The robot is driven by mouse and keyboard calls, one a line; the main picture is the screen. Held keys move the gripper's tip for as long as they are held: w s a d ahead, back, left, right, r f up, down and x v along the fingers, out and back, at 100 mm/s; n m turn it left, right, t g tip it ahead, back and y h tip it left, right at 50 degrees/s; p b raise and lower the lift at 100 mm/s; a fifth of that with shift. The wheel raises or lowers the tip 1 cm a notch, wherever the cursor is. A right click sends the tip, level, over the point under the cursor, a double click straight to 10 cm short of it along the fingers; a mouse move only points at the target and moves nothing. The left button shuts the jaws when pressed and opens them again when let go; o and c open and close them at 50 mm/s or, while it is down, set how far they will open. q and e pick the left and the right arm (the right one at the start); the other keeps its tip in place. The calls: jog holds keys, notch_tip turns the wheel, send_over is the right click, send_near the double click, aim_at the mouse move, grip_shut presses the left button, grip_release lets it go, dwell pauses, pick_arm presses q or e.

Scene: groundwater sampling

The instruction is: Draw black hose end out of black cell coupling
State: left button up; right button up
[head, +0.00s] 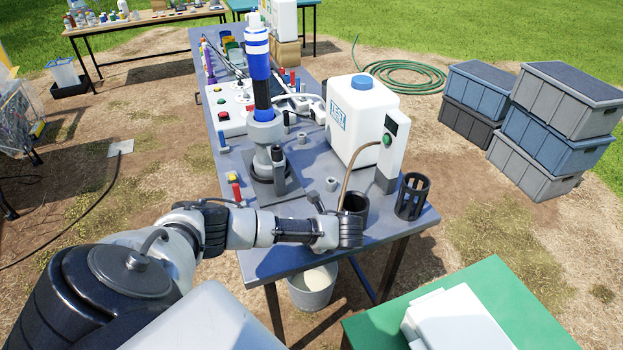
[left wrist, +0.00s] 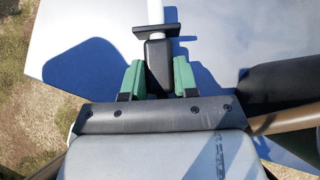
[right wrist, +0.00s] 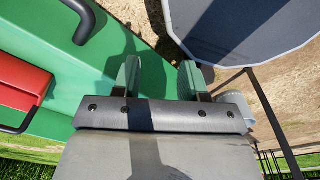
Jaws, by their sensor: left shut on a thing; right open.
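In the left wrist view, the green fingers of my left gripper (left wrist: 158,80) are shut on a black block (left wrist: 156,57) with a flat crosspiece and a white stem at the top. It looks like the black hose end; I cannot tell whether it still sits in a coupling. In the head view, my left gripper (head: 345,232) is low over the front of the grey table (head: 300,258), beside a black open cylinder (head: 356,203). I cannot pick out the black cell coupling. In the right wrist view, my right gripper (right wrist: 158,78) is open and empty.
A blue-and-white column (head: 259,58) stands in a grey fitting behind my left gripper. A white container (head: 350,125) and a black slotted holder (head: 412,197) stand to its right. A bucket (head: 313,288) is below. A red case (right wrist: 22,82) is near my right gripper.

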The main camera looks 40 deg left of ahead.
pick_arm(q)
jog(key=shift+f, duration=0.4)
